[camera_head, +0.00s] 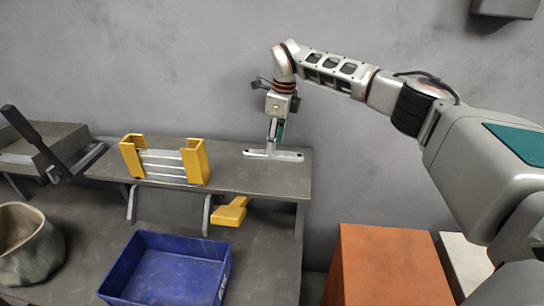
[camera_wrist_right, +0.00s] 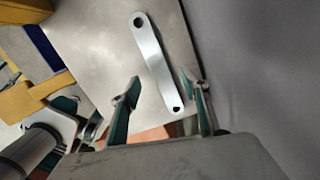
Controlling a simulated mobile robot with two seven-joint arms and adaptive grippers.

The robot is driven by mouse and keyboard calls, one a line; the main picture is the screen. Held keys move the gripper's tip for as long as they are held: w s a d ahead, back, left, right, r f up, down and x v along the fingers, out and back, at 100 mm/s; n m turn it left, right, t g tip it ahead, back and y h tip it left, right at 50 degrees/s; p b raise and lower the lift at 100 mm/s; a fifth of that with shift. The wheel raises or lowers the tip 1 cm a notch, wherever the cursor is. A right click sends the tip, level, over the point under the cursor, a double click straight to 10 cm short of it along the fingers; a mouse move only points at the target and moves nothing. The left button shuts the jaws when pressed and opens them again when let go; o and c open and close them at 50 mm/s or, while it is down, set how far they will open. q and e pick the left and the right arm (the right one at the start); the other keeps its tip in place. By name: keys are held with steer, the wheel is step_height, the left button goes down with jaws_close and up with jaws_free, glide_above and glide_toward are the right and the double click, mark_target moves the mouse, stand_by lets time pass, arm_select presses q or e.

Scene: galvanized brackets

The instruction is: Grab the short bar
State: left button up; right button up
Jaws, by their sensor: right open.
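The short bar (camera_head: 272,155) is a flat galvanized strip with a hole at each end. It lies on the right end of the raised grey shelf (camera_head: 240,178). In the right wrist view the bar (camera_wrist_right: 157,62) runs lengthwise, its lower end between the two fingers. My right gripper (camera_head: 273,146) points down over the bar, and its fingers (camera_wrist_right: 160,90) are apart on either side of it. In the head view the fingers partly hide the bar's middle. I cannot tell whether they touch it.
A yellow rack (camera_head: 131,158) holding several metal bars stands left on the shelf. A blue bin (camera_head: 226,270) and a yellow tool (camera_head: 229,213) are below. A stone-like pot (camera_head: 45,255) is at left. An orange box (camera_head: 385,265) is at right. The wall is close behind.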

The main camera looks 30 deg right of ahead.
steer(key=f, duration=0.3)
steer(key=shift+w+a+f, duration=0.15)
steer(key=shift+w+f, duration=0.1)
steer(key=shift+r, duration=0.15)
jaws_close()
